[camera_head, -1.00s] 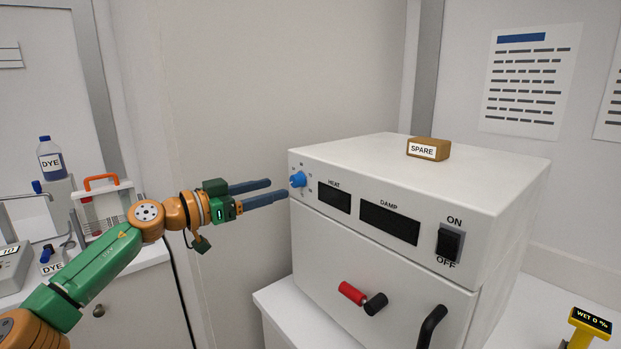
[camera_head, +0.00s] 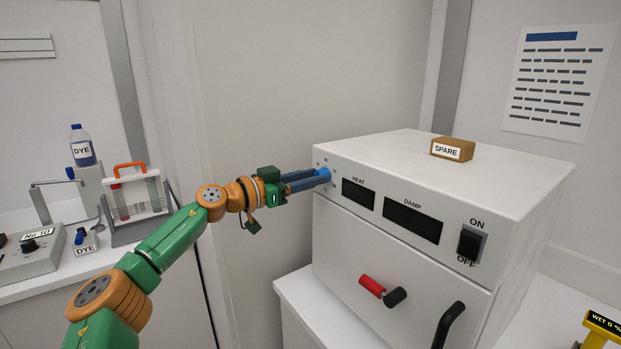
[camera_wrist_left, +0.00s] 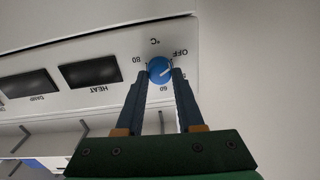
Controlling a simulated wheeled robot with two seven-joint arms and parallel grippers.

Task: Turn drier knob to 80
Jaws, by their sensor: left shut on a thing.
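The drier (camera_head: 420,256) is a white box with dark, unlit HEAT (camera_head: 358,194) and DAMP (camera_head: 412,220) displays. Its blue knob (camera_head: 324,174) is at the left end of the front panel. In the left wrist view the knob (camera_wrist_left: 160,70) sits between the fingertips, with a pale pointer line and a dial marked OFF, 60, 80 and °C. My left gripper (camera_head: 318,178) is shut on the knob. In the head view its fingers hide part of the knob and dial. My right gripper is not in view.
A brown SPARE block (camera_head: 452,149) lies on top of the drier. A black ON/OFF switch (camera_head: 472,243), a red-and-black handle (camera_head: 382,291) and a black door handle (camera_head: 447,325) are on the front. A bench with DYE bottles (camera_head: 83,150) stands at left.

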